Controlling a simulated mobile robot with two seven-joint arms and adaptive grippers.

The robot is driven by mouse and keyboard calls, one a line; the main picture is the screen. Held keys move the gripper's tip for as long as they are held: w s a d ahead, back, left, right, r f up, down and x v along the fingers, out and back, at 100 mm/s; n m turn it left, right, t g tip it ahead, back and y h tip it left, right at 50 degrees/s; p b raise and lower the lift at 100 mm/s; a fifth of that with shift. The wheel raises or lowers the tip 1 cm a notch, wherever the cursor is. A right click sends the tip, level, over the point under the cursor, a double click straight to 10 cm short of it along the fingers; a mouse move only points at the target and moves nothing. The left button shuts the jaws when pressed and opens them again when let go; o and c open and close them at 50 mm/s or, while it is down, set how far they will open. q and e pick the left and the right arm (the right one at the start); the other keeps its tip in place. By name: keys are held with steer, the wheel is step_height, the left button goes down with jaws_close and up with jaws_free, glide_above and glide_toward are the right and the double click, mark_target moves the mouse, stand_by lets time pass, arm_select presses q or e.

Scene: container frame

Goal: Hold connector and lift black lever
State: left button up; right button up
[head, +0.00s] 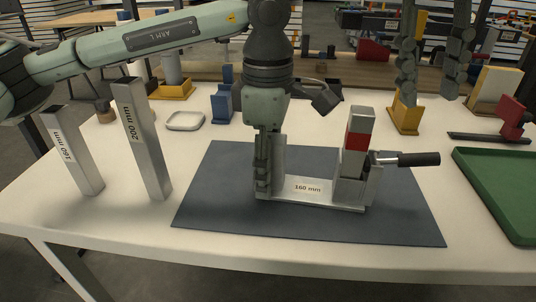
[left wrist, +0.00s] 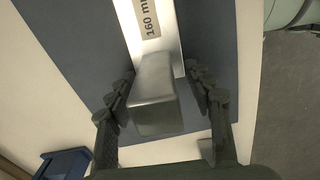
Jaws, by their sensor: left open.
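A metal frame with a "160 mm" base bar (head: 308,190) lies on a dark mat. Its left upright post (head: 279,155) also shows in the left wrist view (left wrist: 153,95). At its right end stands a grey upright with a red band (head: 357,141). Beside that, a clamp carries the black lever (head: 418,159), which points right, about level. Which part is the connector is not marked. My left gripper (head: 264,190) points down at the left post; its open fingers (left wrist: 163,105) straddle it with gaps. My right gripper (head: 430,90) hangs open and empty at the upper right, away from the frame.
Two tall metal bars, "160 mm" (head: 73,155) and "200 mm" (head: 143,140), stand left of the mat (head: 225,215). A green tray (head: 505,185) lies at the right. Blue (head: 225,100) and yellow (head: 405,117) holders stand behind. The mat's front is clear.

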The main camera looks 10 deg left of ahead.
arm_select(q)
steer(key=shift+c, duration=0.3)
jaws_close()
arm_select(e)
jaws_close()
arm_select(q)
steer(key=shift+f, duration=0.1)
arm_select(e)
steer(key=w+d+f+n+g+y, duration=0.1)
steer(key=w+d+f+n+y, duration=0.1)
steer(key=d+n+y, duration=0.3)
steer(key=w+d+f+n+g+y, duration=0.1)
steer(key=w+d+f+n+y, duration=0.2)
steer(key=n, duration=1)
steer(key=w+d+f+n+g+y, duration=0.1)
steer(key=w+d+f+n+y, duration=0.1)
steer(key=d+f+n+y, duration=0.2)
steer(key=shift+w+d+f+n+y, duration=0.15)
steer(key=shift+d+n+y, duration=0.65)
steer(key=shift+d+n, duration=0.5)
steer(key=shift+w+d+r+n+y, duration=0.15)
steer(key=shift+d+n+y, duration=0.65)
steer(key=shift+d+n, duration=0.45)
steer(key=shift+d+f+n, duration=0.3)
steer(key=shift+d+n, duration=0.05)
steer(key=shift+d, duration=0.25)
